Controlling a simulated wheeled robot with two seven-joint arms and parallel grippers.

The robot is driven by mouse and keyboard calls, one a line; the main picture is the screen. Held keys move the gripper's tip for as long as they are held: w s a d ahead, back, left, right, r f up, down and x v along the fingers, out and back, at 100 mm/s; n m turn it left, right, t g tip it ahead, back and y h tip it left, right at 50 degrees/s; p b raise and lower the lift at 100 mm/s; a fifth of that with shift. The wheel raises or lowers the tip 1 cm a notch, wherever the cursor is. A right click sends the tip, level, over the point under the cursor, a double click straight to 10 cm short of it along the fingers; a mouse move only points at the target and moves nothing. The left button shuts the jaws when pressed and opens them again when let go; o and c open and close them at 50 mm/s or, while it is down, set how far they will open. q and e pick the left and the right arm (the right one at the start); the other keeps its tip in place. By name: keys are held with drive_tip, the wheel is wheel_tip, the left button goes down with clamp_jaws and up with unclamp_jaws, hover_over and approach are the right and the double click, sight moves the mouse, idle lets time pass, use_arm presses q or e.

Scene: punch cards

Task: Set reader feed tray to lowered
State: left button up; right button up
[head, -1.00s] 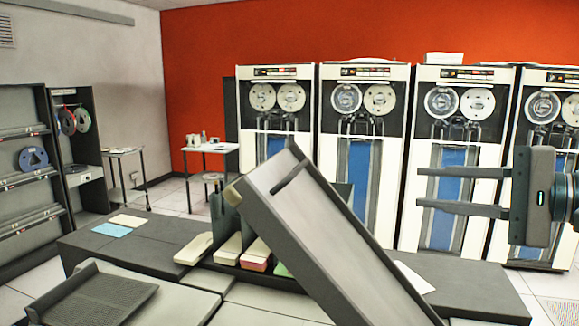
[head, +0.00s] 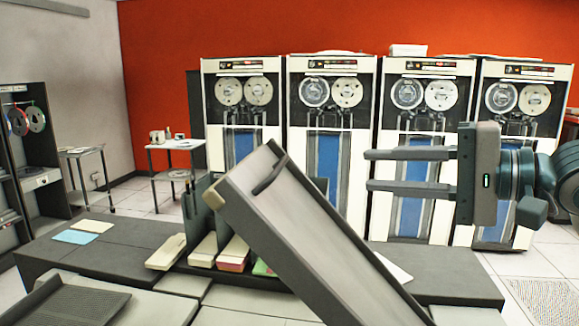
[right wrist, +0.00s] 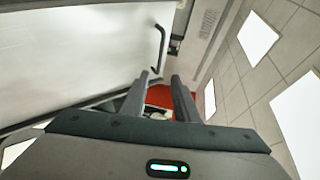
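The reader feed tray (head: 315,245) is a long pale channel with dark grey sides. It stands steeply tilted, its upper end at the upper left and its lower end running to the bottom of the head view. A dark bar handle (head: 270,175) crosses near its upper end; a similar bar (right wrist: 158,50) shows beside the pale surface in the right wrist view. My right gripper (head: 368,171) is open and empty, right of the tray's upper end and apart from it in the picture, fingers pointing left. Its open fingers (right wrist: 160,88) also show in the right wrist view. My left gripper is out of sight.
Card stacks (head: 218,250) stand behind the tray on the dark grey desk (head: 110,245). A ribbed dark tray (head: 70,305) is at the lower left. Tall tape cabinets (head: 330,150) line the red wall. Open space lies between my right gripper and the feed tray.

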sight(282, 165)
drive_tip(key=p+x, duration=0.8)
drive_tip(key=x, duration=0.8)
drive_tip(key=shift+a+r, duration=0.1)
drive_tip(key=shift+r, duration=0.05)
drive_tip(key=shift+w+a+f, duration=0.2)
drive_tip(key=shift+w+a, duration=0.1)
drive_tip(key=shift+a, duration=0.1)
clamp_jaws()
